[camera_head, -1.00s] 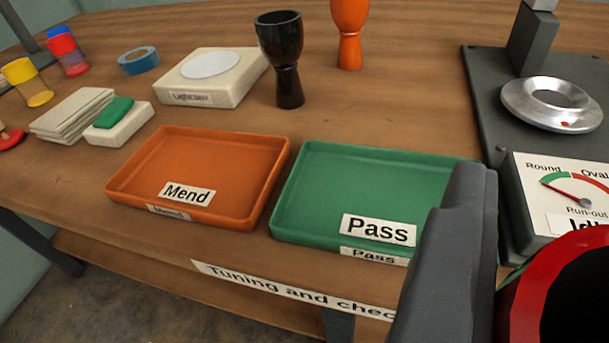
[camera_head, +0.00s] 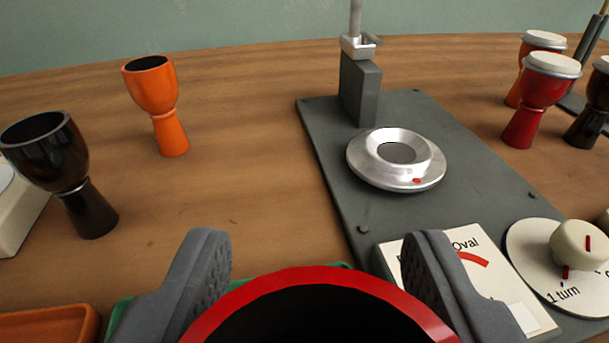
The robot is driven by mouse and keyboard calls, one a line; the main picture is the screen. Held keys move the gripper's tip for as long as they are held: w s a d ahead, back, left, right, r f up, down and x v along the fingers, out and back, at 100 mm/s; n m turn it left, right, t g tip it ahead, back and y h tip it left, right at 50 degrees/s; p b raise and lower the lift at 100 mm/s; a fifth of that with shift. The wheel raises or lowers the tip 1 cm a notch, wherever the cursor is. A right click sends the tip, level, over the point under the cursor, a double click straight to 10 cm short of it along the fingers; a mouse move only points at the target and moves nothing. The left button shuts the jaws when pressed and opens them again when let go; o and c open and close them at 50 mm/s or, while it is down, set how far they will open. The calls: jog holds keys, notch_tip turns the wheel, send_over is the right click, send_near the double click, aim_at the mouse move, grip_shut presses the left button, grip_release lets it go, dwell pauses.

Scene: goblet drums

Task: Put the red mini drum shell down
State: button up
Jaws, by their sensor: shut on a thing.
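The red mini drum shell (camera_head: 225,312) is at the bottom middle, its red rim around a dark hollow, open end towards the camera. My gripper (camera_head: 318,265) is shut on it, one grey finger at each side. The shell's lower part is out of frame. It is held in front of the green tray (camera_head: 120,318), of which only slivers of edge show, and the lower left part of the gauge dial.
A grey machine plate (camera_head: 450,190) with a silver round turntable (camera_head: 398,160) lies beyond, a post behind it. A black goblet shell (camera_head: 60,165) and an orange goblet shell (camera_head: 158,105) stand at left. An orange tray (camera_head: 50,325) is bottom left. Finished drums (camera_head: 540,95) stand far right.

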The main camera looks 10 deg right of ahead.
jog(key=shift+w+d+f+b, duration=0.3)
jog(key=shift+w+f, duration=0.75)
jog(key=shift+w, duration=0.3)
jog(key=shift+w+d+f+b, duration=0.15)
jog(key=shift+w+d+f, duration=0.1)
jog(key=shift+w+f, duration=0.95)
jog(key=shift+w+r, duration=0.15)
jog(key=shift+r, duration=0.1)
jog(key=o, duration=1.1)
jog(key=shift+f, duration=0.1)
jog(key=shift+c, duration=0.2)
jog(key=v, duration=1)
jog(key=shift+p, duration=0.35)
jog(key=shift+v, duration=1.05)
